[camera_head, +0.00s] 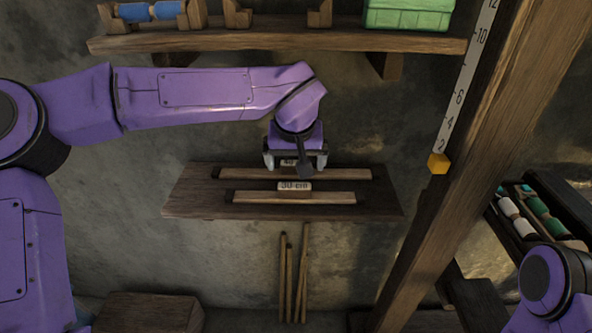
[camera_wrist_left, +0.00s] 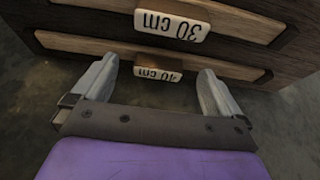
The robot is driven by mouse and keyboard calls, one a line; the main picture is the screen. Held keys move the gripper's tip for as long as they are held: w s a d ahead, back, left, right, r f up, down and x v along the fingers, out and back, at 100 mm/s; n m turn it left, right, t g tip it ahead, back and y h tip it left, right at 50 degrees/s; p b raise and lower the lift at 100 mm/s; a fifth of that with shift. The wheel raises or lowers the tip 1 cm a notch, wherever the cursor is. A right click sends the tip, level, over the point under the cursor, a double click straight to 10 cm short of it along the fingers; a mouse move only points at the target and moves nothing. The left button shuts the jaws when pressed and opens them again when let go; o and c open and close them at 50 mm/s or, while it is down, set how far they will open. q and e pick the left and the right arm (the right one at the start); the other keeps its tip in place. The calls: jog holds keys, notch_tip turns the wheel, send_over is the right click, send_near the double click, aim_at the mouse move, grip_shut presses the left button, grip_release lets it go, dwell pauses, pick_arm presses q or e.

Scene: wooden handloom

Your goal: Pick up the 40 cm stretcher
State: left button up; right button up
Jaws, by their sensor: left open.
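The 40 cm stretcher (camera_head: 342,174) is the longer wooden bar at the back of the wall shelf (camera_head: 190,200). Its small "40 cm" label shows in the left wrist view (camera_wrist_left: 158,75), partly cut off by my gripper. My left gripper (camera_head: 296,164) is open and empty over the middle of this bar. In the left wrist view its two fingers (camera_wrist_left: 157,78) stand apart, one on each side of the label. I cannot tell whether they touch the bar. The shorter 30 cm stretcher (camera_head: 325,198) lies in front, parallel to it. My right gripper is not in view.
An upper shelf (camera_head: 280,42) holds a green box (camera_head: 408,14) and a blue roll (camera_head: 150,11). A wooden post (camera_head: 480,160) with a ruler stands at the right. Thin sticks (camera_head: 303,275) lean below the lower shelf. A rack of spools (camera_head: 530,215) is at far right.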

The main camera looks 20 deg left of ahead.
aim_at(295, 162)
pick_arm(q)
jog(key=shift+w+a+r, duration=0.1)
jog(key=shift+w+a, duration=0.05)
jog(key=shift+w, duration=0.4)
jog(key=shift+w+a+r, duration=0.1)
jog(key=shift+w+a, duration=0.05)
jog(key=shift+w, duration=0.35)
jog(key=x, duration=0.3)
jog(key=shift+w+a+f, duration=0.1)
jog(key=shift+w+a, duration=0.05)
jog(key=shift+w, duration=0.1)
jog(key=c, duration=1.2)
jog(key=shift+o, duration=0.2)
